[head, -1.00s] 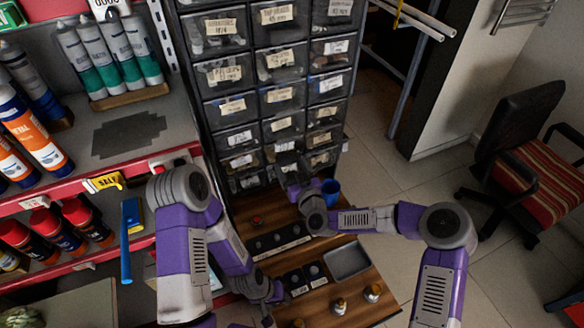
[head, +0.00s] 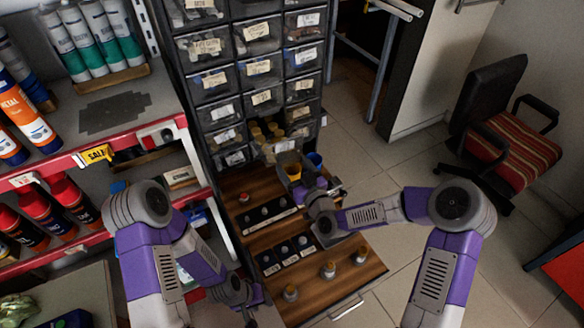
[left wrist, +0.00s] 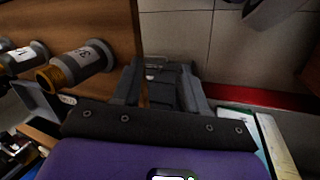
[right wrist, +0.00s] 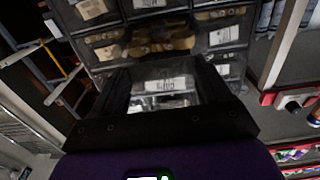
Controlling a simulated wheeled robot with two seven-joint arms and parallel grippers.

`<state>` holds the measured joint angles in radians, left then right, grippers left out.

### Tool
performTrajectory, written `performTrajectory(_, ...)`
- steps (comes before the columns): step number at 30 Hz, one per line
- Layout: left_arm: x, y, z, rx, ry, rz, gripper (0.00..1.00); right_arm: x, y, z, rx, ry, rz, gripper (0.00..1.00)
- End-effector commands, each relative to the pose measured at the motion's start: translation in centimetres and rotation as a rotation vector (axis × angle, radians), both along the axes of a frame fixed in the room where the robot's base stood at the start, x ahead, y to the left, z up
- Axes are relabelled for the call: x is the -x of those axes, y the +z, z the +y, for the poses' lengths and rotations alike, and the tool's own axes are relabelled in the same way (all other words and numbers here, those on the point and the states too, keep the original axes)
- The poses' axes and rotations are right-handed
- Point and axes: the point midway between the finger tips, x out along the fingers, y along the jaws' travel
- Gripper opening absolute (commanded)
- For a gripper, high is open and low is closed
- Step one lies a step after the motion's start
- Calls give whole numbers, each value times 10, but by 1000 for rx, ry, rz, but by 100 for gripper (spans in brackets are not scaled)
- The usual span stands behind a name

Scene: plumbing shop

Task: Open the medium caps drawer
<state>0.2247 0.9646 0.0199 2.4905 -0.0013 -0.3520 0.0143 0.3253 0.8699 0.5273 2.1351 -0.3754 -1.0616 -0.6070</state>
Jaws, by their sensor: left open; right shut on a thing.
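A clear-fronted drawer of brass-coloured caps (head: 264,131) is pulled out from the lower part of the drawer cabinet (head: 233,104). Its caps also show in the right wrist view (right wrist: 160,42). My right gripper (head: 284,160) is shut at this drawer's front, by its white label (right wrist: 157,86); the label is too small to read. My left gripper (head: 258,294) is open and empty, low beside the wooden worktop's left edge; its spread fingers show in the left wrist view (left wrist: 162,88).
The wooden worktop (head: 310,255) below the cabinet holds several fittings and black label strips. Red-edged shelves (head: 120,140) are at left, a striped chair (head: 520,150) at right. Floor on the right is open.

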Motion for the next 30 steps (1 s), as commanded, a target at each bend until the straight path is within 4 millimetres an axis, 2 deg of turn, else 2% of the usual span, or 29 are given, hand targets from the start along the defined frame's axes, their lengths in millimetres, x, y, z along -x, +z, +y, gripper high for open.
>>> performTrajectory(1,0,0,0,0,0,0,43,0,0,0,0,1,0,22)
performTrajectory(2,0,0,0,0,0,0,43,0,0,0,0,1,0,80)
performTrajectory(6,0,0,0,0,0,0,43,0,0,0,0,1,0,100)
performTrajectory(16,0,1,0,0,0,0,43,6,0,-3,0,0,1,100)
performTrajectory(24,0,6,0,0,0,0,43,43,0,-23,1,0,3,100)
performTrajectory(30,0,8,0,0,0,0,43,63,0,-34,1,1,2,100)
